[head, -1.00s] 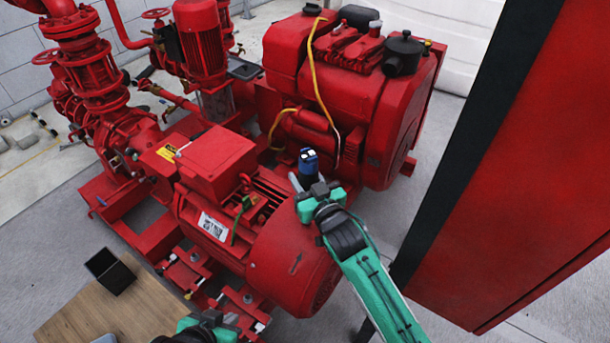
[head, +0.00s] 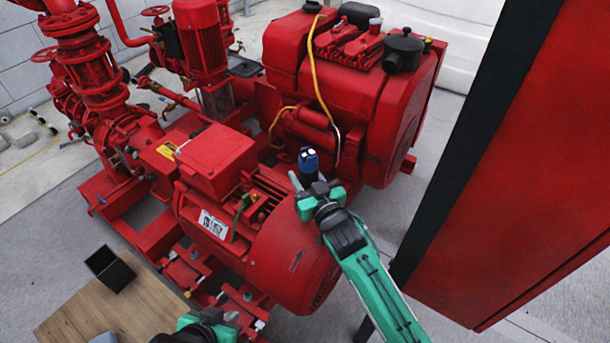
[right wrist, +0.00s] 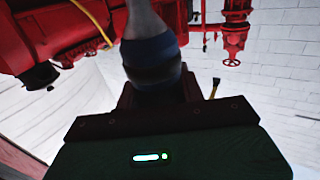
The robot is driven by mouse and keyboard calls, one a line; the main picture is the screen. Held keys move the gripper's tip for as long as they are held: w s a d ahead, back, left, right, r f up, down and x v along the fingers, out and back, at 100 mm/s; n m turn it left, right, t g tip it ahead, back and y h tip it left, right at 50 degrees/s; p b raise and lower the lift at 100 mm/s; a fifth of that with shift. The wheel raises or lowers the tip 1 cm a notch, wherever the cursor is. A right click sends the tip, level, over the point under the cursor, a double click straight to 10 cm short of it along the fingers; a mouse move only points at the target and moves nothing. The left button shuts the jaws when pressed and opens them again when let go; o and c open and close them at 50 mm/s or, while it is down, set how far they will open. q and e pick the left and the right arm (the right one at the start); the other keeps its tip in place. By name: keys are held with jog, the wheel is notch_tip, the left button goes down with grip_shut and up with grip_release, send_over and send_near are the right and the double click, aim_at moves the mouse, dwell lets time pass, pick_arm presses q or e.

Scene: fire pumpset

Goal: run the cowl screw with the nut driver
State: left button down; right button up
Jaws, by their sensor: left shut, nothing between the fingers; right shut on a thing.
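The nut driver (head: 308,160) has a blue and dark handle. My right gripper (head: 312,183) is shut on it, above and beside the fan end of the red motor. In the right wrist view the nut driver's blue-banded body (right wrist: 150,55) fills the upper middle, with a grey part running up out of frame. The motor's rounded cowl (head: 295,265) carries a dark arrow. I cannot make out the cowl screw in either view. My left gripper (head: 232,318) is shut and empty, low in the head view by the motor's feet, partly cut off by the bottom edge.
A wooden table (head: 130,315) at the lower left bears an open black box (head: 110,268). The red engine (head: 350,95), with a yellow cable (head: 318,75), stands behind the nut driver. A large red cabinet (head: 530,190) stands close on the right. Pipes and valves fill the upper left.

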jog(key=shift+f, duration=0.35)
jog(key=shift+p, duration=0.7)
dwell(1.5)
jog(key=shift+f+p, duration=0.3)
dwell(0.7)
jog(key=shift+r, duration=0.1)
notch_tip(320, 180, up, 6)
jog(key=p, duration=0.6)
jog(key=shift+r+p, duration=0.1)
jog(key=shift+p, duration=0.2)
jog(key=shift+s, duration=0.1)
